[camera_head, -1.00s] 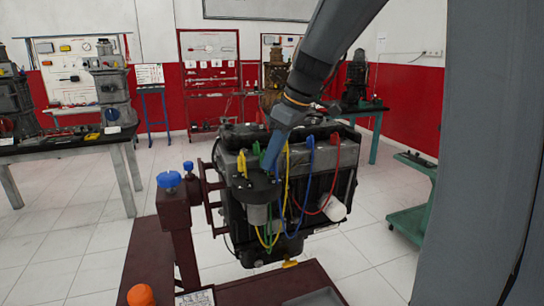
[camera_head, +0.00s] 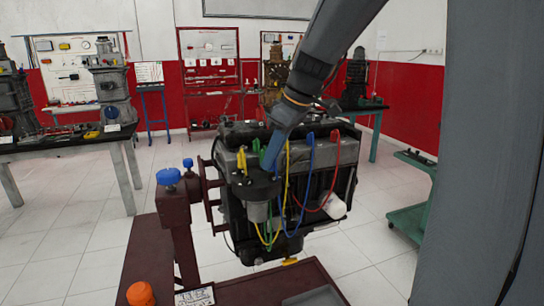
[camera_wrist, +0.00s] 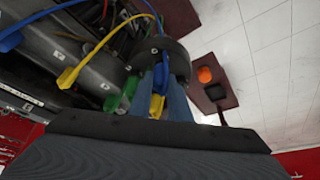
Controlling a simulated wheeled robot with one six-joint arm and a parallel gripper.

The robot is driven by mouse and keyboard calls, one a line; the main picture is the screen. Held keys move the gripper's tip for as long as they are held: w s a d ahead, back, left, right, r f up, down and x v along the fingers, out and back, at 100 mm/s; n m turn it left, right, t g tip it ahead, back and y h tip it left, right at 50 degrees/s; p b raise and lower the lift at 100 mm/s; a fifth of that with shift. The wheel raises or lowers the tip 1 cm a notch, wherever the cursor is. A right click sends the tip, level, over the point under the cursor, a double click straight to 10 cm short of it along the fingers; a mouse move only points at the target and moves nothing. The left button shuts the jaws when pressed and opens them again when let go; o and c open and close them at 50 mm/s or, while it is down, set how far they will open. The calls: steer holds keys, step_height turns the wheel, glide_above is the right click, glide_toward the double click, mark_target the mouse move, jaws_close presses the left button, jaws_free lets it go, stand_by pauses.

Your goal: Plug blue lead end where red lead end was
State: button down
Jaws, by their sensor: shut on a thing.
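My gripper (camera_wrist: 168,98) points at the round dark distributor cap (camera_wrist: 175,58) and is shut on the blue lead end (camera_wrist: 160,75) at the cap. In the head view my gripper (camera_head: 268,166) is just above the cap (camera_head: 257,188). The fingers hide much of the held end, so I cannot tell whether it is seated. The blue lead (camera_head: 308,180) loops down from the engine top. The red lead (camera_head: 334,172) hangs to its right; its cap-side end is not clear. A yellow end (camera_wrist: 157,106) and a green end (camera_wrist: 112,104) are close to the fingers.
The engine (camera_head: 335,185) is held on a dark red stand (camera_head: 180,225) with blue knobs. Yellow and green leads crowd the cap.

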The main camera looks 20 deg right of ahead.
steer(key=shift+f, duration=0.45)
stand_by(0.6)
steer(key=c, duration=1.6)
jaws_free()
steer(key=shift+o, duration=0.2)
